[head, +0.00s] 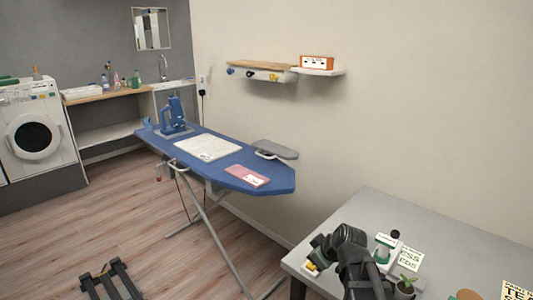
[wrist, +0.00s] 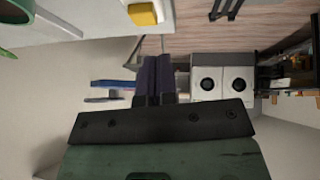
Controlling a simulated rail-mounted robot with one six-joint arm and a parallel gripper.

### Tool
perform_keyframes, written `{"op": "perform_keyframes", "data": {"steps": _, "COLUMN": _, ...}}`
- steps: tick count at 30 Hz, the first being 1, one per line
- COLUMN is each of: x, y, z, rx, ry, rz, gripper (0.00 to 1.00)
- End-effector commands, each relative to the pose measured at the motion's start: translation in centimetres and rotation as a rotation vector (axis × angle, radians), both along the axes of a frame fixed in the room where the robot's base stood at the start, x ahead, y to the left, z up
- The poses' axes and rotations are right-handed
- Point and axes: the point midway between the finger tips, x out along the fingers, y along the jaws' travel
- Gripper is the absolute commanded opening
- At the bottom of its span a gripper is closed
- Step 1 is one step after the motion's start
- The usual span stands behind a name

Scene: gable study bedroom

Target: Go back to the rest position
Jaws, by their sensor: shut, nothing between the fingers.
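My gripper (wrist: 157,78) shows in the wrist view with its dark fingers together and nothing between them. In the head view my arm is at the lower right, and my gripper (head: 321,248) is over the left end of the grey table (head: 455,240). The fingertips are hard to make out there. A small yellow item (head: 312,266) shows just below the gripper at the table's edge. A yellow block (wrist: 143,14) also shows at the top of the wrist view, close to the fingers.
A white-and-green bottle (head: 384,247), cards (head: 410,258) and a small plant (head: 405,285) stand right of my arm. The blue ironing board (head: 270,178) stands beyond the table. A wall shelf (head: 318,71) is above. Wooden floor (head: 110,230) is mostly clear at left.

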Motion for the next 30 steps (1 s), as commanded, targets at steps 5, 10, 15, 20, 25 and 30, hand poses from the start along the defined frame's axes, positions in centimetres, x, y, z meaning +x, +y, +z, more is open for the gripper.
{"op": "perform_keyframes", "data": {"steps": 5, "x": -7.9, "y": -0.6, "z": 2.2, "rx": 0.04, "ry": 0.457, "rz": -0.501, "gripper": 0.0}}
{"op": "perform_keyframes", "data": {"steps": 10, "x": -13.5, "y": -1.0, "z": 7.0, "rx": -0.094, "ry": 0.631, "rz": -0.781, "gripper": 0.0}}
{"op": "perform_keyframes", "data": {"steps": 15, "x": -13.4, "y": -0.2, "z": 7.8, "rx": -0.102, "ry": 0.624, "rz": -0.758, "gripper": 0.0}}
{"op": "perform_keyframes", "data": {"steps": 20, "x": -13.4, "y": -0.2, "z": 7.4, "rx": -0.1, "ry": 0.623, "rz": -0.757, "gripper": 0.0}}
{"op": "perform_keyframes", "data": {"steps": 25, "x": -13.4, "y": -0.2, "z": 7.4, "rx": -0.1, "ry": 0.622, "rz": -0.756, "gripper": 0.0}}
{"op": "perform_keyframes", "data": {"steps": 30, "x": -13.4, "y": -0.2, "z": 7.4, "rx": -0.099, "ry": 0.623, "rz": -0.756, "gripper": 0.0}}
